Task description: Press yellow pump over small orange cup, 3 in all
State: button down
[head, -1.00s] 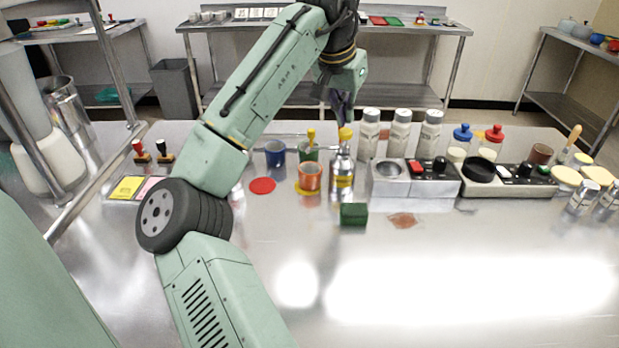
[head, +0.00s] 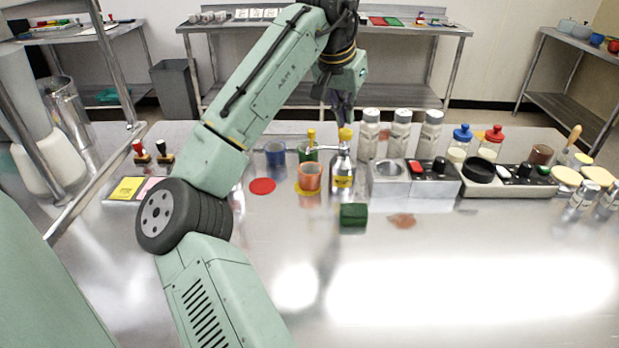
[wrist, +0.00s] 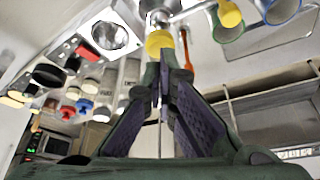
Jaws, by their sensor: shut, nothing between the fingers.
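The yellow pump (head: 345,135) tops a silver bottle (head: 342,172) with a yellow label, standing upright on the steel counter. Its spout points left, toward the small orange cup (head: 309,177). The cup stands on a yellow disc (head: 298,191) just left of the bottle. My gripper (head: 343,119) is shut and empty, pointing down right above the pump. In the wrist view the yellow pump head (wrist: 158,42) shows right at my closed fingertips (wrist: 163,62); I cannot tell whether they touch it. The inside of the orange cup is not clear.
A blue cup (head: 275,154) and a green cup (head: 308,153) with a yellow-handled item stand behind the orange cup. White-bodied shakers (head: 400,138) and a button panel (head: 434,178) are close right.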

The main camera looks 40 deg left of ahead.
aim_at(346, 130)
jog(key=shift+f, duration=0.15)
jog(key=shift+f+b, duration=0.8)
jog(key=shift+f, duration=0.55)
jog(key=shift+r+p, duration=1.25)
jog(key=shift+r, duration=0.15)
